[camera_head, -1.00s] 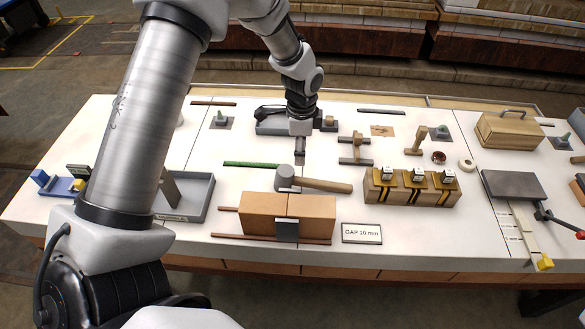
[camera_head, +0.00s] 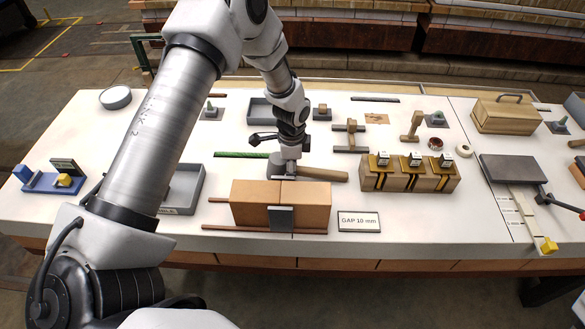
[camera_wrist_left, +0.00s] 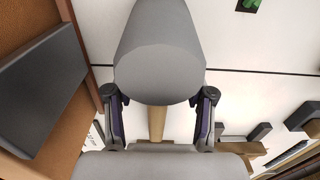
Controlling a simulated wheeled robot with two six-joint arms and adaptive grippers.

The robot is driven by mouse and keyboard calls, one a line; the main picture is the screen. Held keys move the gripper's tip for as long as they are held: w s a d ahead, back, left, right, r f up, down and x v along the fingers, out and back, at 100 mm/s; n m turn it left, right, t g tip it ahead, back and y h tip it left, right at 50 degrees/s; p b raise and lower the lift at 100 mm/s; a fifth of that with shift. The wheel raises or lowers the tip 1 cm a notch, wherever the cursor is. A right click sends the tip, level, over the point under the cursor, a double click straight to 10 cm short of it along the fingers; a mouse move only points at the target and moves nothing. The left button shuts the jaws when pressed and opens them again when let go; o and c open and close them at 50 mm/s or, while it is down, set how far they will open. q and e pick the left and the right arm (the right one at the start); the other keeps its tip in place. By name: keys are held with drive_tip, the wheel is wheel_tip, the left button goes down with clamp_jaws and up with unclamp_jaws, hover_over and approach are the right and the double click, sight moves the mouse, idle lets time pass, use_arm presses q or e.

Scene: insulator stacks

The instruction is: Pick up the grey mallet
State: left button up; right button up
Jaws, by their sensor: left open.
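The grey mallet lies on the white table behind the orange-brown block. Its wooden handle (camera_head: 325,174) points right in the head view, and my arm partly covers its grey head. In the left wrist view the mallet's grey head (camera_wrist_left: 160,62) fills the top middle, with the handle below it. My left gripper (camera_head: 288,168) is open at the head end of the mallet. Its fingers show in the left wrist view (camera_wrist_left: 159,100), one on each side of the handle close to the head. I cannot tell whether they touch it. My right gripper is not in view.
The orange-brown block (camera_head: 315,206) stands close in front of the mallet. A wooden block with yellow-black stripes (camera_head: 438,182) stands right of the handle. A green strip (camera_head: 238,155) and a grey tray (camera_head: 188,188) lie to the left. A "GAP 10 mm" sign (camera_head: 358,221) stands in front.

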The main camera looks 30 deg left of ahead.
use_arm(q)
drive_tip(key=shift+d+r, duration=0.1)
drive_tip(key=shift+c, duration=0.7)
clamp_jaws()
drive_tip(key=shift+r, duration=0.1)
wheel_tip(320, 180, up, 10)
drive_tip(key=shift+f+b, duration=0.1)
drive_tip(key=shift+b, duration=0.35)
